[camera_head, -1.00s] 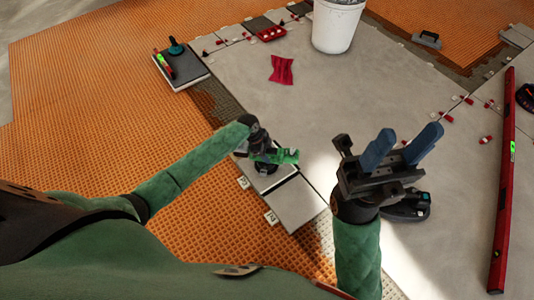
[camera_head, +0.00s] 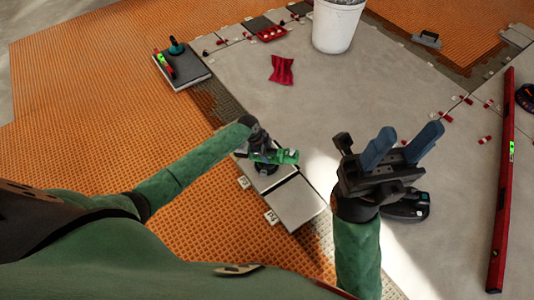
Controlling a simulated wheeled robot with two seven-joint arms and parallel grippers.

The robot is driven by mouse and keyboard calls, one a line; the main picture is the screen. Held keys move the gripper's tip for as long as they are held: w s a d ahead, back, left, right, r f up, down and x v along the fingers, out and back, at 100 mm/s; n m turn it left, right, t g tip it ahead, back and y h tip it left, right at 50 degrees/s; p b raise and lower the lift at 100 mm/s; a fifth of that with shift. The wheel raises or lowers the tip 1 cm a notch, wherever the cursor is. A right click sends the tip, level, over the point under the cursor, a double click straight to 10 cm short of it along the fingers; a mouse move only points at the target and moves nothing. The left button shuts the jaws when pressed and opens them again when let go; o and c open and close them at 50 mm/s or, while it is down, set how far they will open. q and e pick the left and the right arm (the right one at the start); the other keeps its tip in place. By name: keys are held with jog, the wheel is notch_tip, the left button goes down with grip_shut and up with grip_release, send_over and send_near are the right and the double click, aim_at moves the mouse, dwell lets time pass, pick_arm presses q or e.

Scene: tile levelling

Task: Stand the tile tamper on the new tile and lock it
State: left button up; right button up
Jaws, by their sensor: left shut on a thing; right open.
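My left gripper (camera_head: 262,152) is shut on a green and black tool, seemingly the tile tamper (camera_head: 287,157). The tool's dark round base (camera_head: 265,169) shows over the new tile (camera_head: 258,178), the rear one of two pale tiles along the edge of the laid floor. The gripper hides much of the tool and its lock, and I cannot tell whether the base touches the tile. My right gripper (camera_head: 404,148) is open and empty, fingers pointing away from me, above the grey floor.
A black device (camera_head: 408,207) lies behind my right wrist. A long red level (camera_head: 505,180) lies at the right. A white bucket (camera_head: 336,27) and a red cloth (camera_head: 282,70) stand and lie farther back. A dark board (camera_head: 184,67) carries small tools at the upper left. Orange matting (camera_head: 90,120) spreads left.

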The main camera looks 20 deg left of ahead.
pick_arm(q)
jog(key=shift+f, duration=0.1)
dwell(0.7)
jog(key=shift+f, duration=0.25)
dwell(0.4)
dwell(0.3)
jog(key=o, duration=1.2)
jog(key=shift+f, duration=0.15)
